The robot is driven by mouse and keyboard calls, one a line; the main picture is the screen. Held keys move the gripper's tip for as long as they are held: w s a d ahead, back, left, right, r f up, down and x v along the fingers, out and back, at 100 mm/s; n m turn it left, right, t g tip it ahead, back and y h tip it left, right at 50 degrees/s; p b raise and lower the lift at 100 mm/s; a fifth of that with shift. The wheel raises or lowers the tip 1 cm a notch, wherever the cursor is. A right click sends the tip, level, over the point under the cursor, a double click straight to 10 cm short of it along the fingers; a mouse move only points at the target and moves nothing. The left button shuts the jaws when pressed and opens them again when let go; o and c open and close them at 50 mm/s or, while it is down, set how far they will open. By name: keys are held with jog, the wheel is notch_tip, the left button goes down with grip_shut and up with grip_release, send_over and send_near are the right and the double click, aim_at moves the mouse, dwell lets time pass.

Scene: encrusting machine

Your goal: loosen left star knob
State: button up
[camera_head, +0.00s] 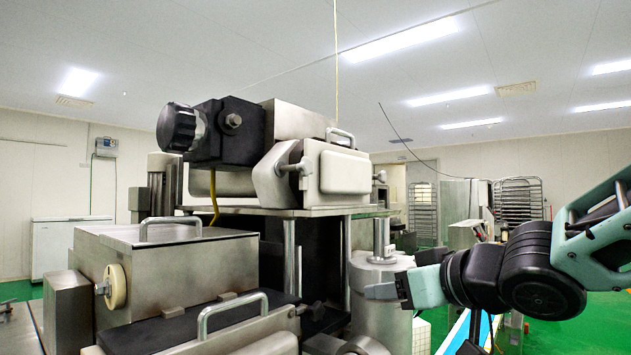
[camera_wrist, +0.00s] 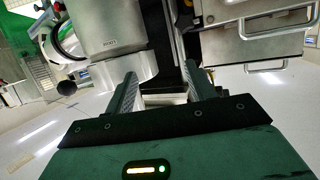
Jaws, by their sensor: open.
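A large black ribbed knob (camera_head: 182,127) sits at the upper left of the machine, on the side of a black block. A small dark knob (camera_head: 317,309) shows low in the middle, beside the front cover. I cannot tell for sure which one is the left star knob. My gripper (camera_head: 384,289) is at the right, pointing left, in front of the steel cylinder and well apart from the large black knob. In the wrist view my gripper (camera_wrist: 160,84) is open, with nothing between its fingers. That view is tilted over, with ceiling lights at the bottom.
A steel cylinder (camera_head: 378,315) stands close by my fingertips. A handled steel cover (camera_head: 165,262) and a flat black cover (camera_head: 200,325) fill the lower left.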

notch_tip(320, 180, up, 19)
jog(key=d+n+y+p, duration=0.1)
jog(key=n+y+p, duration=0.3)
jog(key=y+p, duration=0.2)
jog(key=g+p, duration=0.1)
jog(key=p, duration=0.3)
send_near(309, 167)
jog(key=shift+y, duration=0.3)
jog(key=x, duration=0.9)
jog(key=shift+w+d+f, duration=0.15)
jog(key=shift+d+f, duration=0.05)
jog(key=shift+f, duration=0.05)
jog(key=c, duration=1)
